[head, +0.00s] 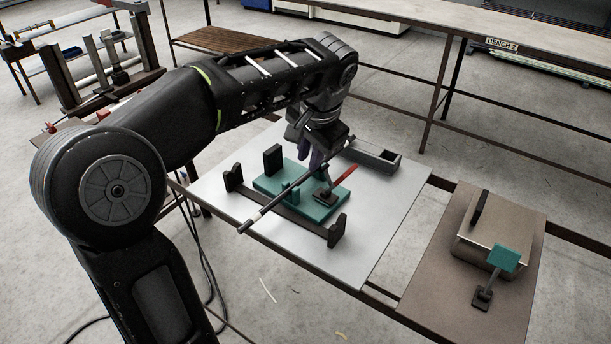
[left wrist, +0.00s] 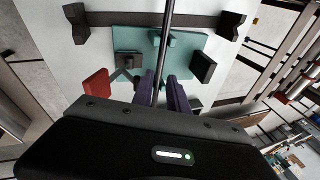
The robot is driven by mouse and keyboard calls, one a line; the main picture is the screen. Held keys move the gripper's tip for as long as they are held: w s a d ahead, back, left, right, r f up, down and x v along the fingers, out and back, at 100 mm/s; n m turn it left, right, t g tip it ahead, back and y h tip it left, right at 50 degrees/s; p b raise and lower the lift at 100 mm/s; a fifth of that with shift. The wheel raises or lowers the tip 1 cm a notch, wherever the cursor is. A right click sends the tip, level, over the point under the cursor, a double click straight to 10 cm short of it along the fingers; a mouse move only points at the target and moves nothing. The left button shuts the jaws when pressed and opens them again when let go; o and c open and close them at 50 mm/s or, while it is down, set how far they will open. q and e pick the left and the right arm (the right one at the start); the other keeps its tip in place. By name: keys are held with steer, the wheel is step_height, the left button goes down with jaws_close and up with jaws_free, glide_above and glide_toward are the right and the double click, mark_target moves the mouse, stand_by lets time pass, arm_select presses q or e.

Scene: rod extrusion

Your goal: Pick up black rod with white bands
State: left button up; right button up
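The black rod with white bands (head: 262,211) runs diagonally above the teal fixture (head: 325,212), its near end sticking out past a dark bar. In the left wrist view the rod (left wrist: 166,22) runs from the top edge down between my two fingers. My left gripper (head: 318,157) is over the far part of the rod, pointing down. Its purple fingers (left wrist: 163,82) lie on either side of the rod, close to it. I cannot tell whether they press on it. The rod's far part is partly hidden by the gripper. My right gripper is not in view.
A red-handled clamp (head: 343,180) stands close to the gripper. A grey open box (head: 375,157) is behind. A brown board (head: 500,310) with a metal block is at right. The white plate's front right is bare.

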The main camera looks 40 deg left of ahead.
mark_target(305, 175)
arm_select(q)
steer(key=shift+f, duration=0.2)
steer(key=shift+p+x, duration=0.4)
steer(key=shift+x, duration=2.2)
jaws_close()
